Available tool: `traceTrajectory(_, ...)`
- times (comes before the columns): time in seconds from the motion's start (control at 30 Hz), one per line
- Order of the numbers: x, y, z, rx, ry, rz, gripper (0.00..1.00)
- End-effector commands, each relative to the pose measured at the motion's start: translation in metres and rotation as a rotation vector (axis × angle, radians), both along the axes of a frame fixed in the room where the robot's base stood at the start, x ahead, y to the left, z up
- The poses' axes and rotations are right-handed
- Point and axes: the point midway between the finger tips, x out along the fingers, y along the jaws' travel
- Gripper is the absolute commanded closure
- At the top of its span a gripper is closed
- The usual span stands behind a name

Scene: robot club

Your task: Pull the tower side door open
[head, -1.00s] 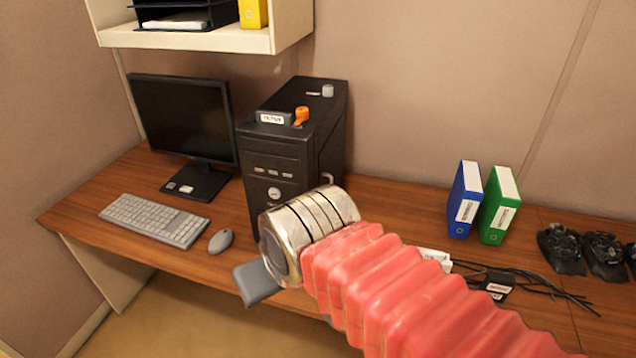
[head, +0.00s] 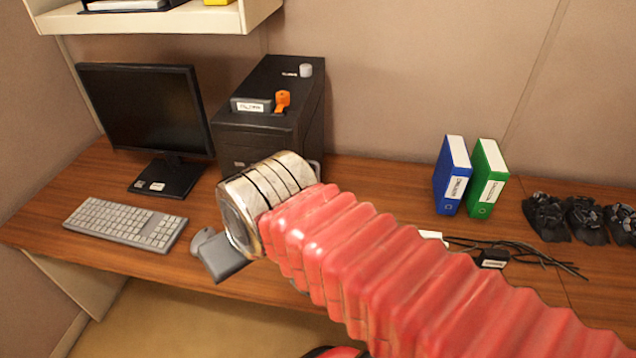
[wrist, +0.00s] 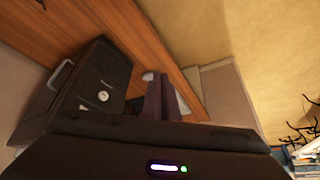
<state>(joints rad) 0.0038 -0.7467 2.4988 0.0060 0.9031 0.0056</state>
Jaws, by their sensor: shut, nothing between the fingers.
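The black computer tower (head: 270,78) stands upright on the desk, right of the monitor. Its side door (head: 313,120) is the right face and looks closed. A pale handle (head: 317,170) on that face is partly hidden behind my arm. In the wrist view the tower's front (wrist: 112,72) is tilted, with the handle (wrist: 62,74) on the left face. My gripper (head: 224,258) is in front of the desk's edge side of the tower, apart from the handle. In the wrist view its dark fingers (wrist: 161,98) are together and empty.
A blue binder (head: 452,176), a green binder (head: 488,178) and cables (head: 530,258) are to the right. A shelf (head: 258,12) hangs above. Bare desk lies between tower and binders.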

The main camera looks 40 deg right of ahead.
Motion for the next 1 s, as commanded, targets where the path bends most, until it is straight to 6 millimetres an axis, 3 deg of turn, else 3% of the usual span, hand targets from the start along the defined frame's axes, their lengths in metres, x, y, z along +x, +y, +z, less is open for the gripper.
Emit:
traceTrajectory(0.27, -0.003, 0.002, -0.03, 0.187, 0.144, -0.237, 1.0)
traceTrajectory(0.57, -0.003, 0.008, -0.071, 0.594, 0.424, -0.775, 1.0)
traceTrajectory(0.77, 0.009, 0.01, -0.085, 0.875, 0.606, -1.145, 1.0)
traceTrajectory(1.0, 0.035, -0.003, -0.091, 1.229, 0.823, -1.575, 1.0)
